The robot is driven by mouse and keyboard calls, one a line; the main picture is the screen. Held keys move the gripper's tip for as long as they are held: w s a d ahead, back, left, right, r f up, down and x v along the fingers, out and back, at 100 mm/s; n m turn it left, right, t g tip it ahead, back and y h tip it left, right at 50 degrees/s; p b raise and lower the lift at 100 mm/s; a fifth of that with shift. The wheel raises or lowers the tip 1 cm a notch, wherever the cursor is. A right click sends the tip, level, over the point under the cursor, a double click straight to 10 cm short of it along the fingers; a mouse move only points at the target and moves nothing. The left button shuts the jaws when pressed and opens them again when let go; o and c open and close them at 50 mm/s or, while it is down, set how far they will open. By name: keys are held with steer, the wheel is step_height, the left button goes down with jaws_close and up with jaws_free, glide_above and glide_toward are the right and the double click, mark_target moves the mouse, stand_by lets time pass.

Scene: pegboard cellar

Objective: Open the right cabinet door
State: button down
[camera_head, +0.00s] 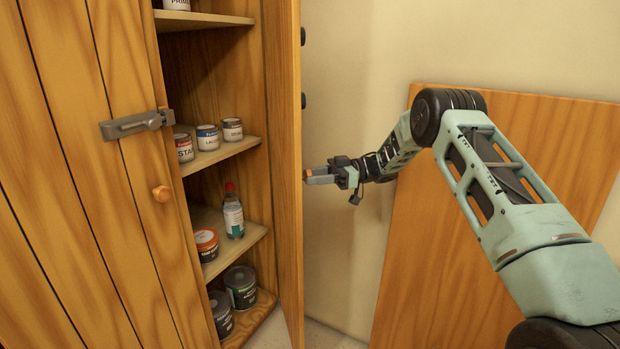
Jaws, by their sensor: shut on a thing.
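The wooden cabinet's right door (284,150) stands wide open, swung out toward me. I see its inner face and its narrow free edge; its outer face is turned away to the right. My gripper (312,177) is at this outer side, about mid-height, with its jaws shut on the door's small wooden knob. Only a sliver of the knob shows between the fingertips. Two dark fittings (303,36) stick out from the door's outer side above my gripper. The left door (90,200) is shut, with a metal latch (137,124) and a round wooden knob (161,194).
Inside the cabinet, shelves (228,155) hold several paint cans (208,137) and a red-capped bottle (233,212). A large wooden panel (425,270) leans on the wall at the right, behind my arm. Bare wall and a strip of floor show between door and panel.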

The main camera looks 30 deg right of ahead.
steer(key=c, duration=0.9)
jaws_free()
steer(key=shift+c, duration=0.2)
steer(key=shift+r, duration=0.1)
glide_toward(288, 148)
steer(key=a+r, duration=0.1)
steer(key=s+a, duration=0.1)
steer(key=a+r, duration=0.1)
steer(key=a, duration=0.1)
steer(key=shift+s+r, duration=0.3)
